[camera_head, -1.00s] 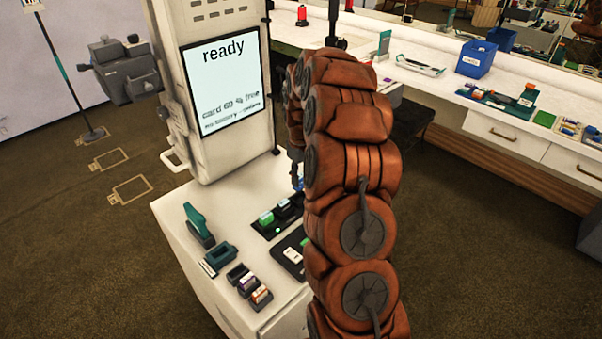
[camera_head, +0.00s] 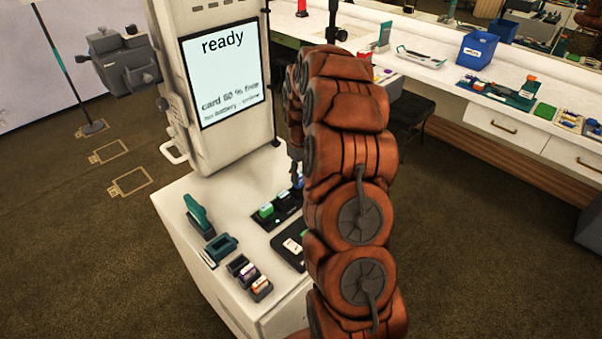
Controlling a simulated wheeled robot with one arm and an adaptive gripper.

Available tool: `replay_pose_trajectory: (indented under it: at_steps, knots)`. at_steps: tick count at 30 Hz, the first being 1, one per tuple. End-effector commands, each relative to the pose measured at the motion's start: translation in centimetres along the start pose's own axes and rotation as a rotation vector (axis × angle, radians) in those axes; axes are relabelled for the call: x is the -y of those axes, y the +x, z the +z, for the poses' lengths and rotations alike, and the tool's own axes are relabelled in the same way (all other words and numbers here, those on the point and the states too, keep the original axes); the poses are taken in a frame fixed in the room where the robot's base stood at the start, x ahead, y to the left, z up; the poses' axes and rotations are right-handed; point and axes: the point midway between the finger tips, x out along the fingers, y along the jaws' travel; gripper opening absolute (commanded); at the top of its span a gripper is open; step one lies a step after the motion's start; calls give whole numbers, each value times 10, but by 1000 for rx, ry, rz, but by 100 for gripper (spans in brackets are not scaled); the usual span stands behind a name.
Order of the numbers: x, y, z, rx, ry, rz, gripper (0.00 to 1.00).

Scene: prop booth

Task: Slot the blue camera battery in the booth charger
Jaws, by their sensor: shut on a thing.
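The booth charger (camera_head: 284,219) is a dark, low block with slots on the white counter in front of the screen. A green battery (camera_head: 265,210) stands in its left slot. A small part of the blue camera battery (camera_head: 298,181) shows at the charger's right end, beside my arm. My gripper (camera_head: 296,172) shows only as a dark sliver above that blue part, shut on the battery; my brown arm hides the rest. I cannot tell whether the battery is inside a slot or just above it.
On the counter are a teal-handled tool (camera_head: 198,214), a teal holder (camera_head: 220,247), small cups with cards (camera_head: 250,276) and a dark tray (camera_head: 289,248), partly behind my arm. The screen (camera_head: 222,80) reads "ready". A blue bin (camera_head: 475,53) stands on the far bench.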

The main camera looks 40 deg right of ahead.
Motion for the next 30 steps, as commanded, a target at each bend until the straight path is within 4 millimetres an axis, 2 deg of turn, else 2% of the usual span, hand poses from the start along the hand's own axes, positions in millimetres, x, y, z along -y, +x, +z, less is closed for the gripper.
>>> replay_pose_trajectory:
  at_steps: [30]
  knots:
    - [0, 8, 2, 0, 0, 0, 4]
